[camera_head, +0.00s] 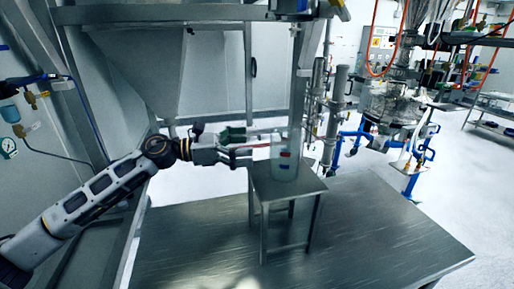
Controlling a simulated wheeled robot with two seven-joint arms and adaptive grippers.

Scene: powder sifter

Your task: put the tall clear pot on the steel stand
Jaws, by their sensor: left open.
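The tall clear pot (284,160) stands upright on the top of the small steel stand (262,187), near its back. It is see-through, with small red and blue marks on its side. My left gripper (256,150) reaches in from the left at the height of the pot's upper part. Its fingers are open and point right, at the pot's left side; I cannot tell whether they touch it. The stand has thin legs and rests on the steel platform. My right gripper is not in view.
The wide steel platform (390,235) is bare around the stand. A large grey hopper (150,75) and a steel upright are close behind my left arm. Piping stands behind the pot, and a wheeled machine with blue legs (395,110) is at the back right.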

